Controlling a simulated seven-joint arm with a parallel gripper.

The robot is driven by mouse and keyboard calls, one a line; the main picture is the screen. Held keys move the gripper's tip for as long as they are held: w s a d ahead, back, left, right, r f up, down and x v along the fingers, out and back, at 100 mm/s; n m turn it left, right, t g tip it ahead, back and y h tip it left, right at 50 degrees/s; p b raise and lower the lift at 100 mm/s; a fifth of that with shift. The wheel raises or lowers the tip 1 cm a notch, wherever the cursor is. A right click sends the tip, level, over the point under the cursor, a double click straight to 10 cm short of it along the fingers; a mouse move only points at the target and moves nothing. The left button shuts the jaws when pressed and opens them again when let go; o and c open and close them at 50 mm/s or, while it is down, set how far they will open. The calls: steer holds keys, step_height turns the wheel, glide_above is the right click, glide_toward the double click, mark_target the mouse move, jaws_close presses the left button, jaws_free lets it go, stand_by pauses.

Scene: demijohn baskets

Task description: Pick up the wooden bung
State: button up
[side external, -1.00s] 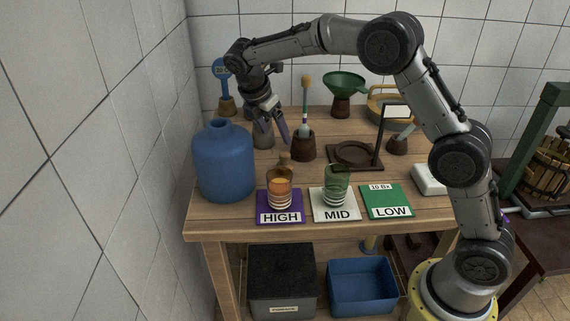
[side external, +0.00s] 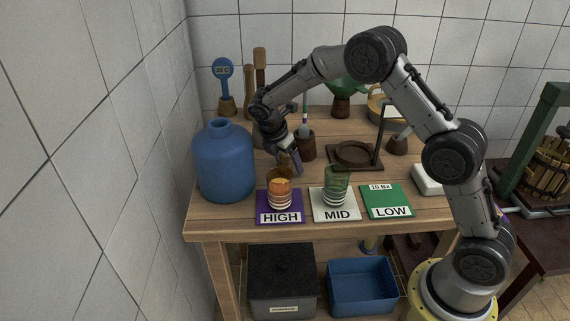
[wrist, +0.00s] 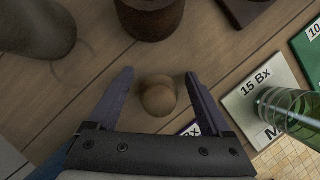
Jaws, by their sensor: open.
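The wooden bung (wrist: 158,98) is a small, round, light-brown piece on the table. In the wrist view it lies between the two open fingers of my gripper (wrist: 160,88), with a gap on each side. In the side view my gripper (side external: 290,165) points down over the table behind the orange glass, and the bung is hidden there. The fingers hold nothing.
An orange glass (side external: 279,189) stands on the purple HIGH card (side external: 265,217) and a green glass (side external: 336,184) on the white MID card (side external: 318,214). A blue demijohn (side external: 224,160) stands left. A brown pot (side external: 307,147) is close behind my gripper.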

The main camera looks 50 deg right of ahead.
steer(key=c, duration=1.3)
steer(key=shift+r, duration=0.15)
steer(key=shift+r, duration=0.65)
steer(key=s+r, duration=0.3)
steer(key=s, duration=0.1)
steer(key=s+a+r, duration=0.1)
steer(key=s+r, duration=0.3)
steer(key=s, duration=0.1)
steer(key=s+a+r, duration=0.1)
steer(key=s+r, duration=0.3)
steer(key=s, duration=0.1)
steer(key=shift+r, duration=0.2)
steer(key=shift+w, duration=0.1)
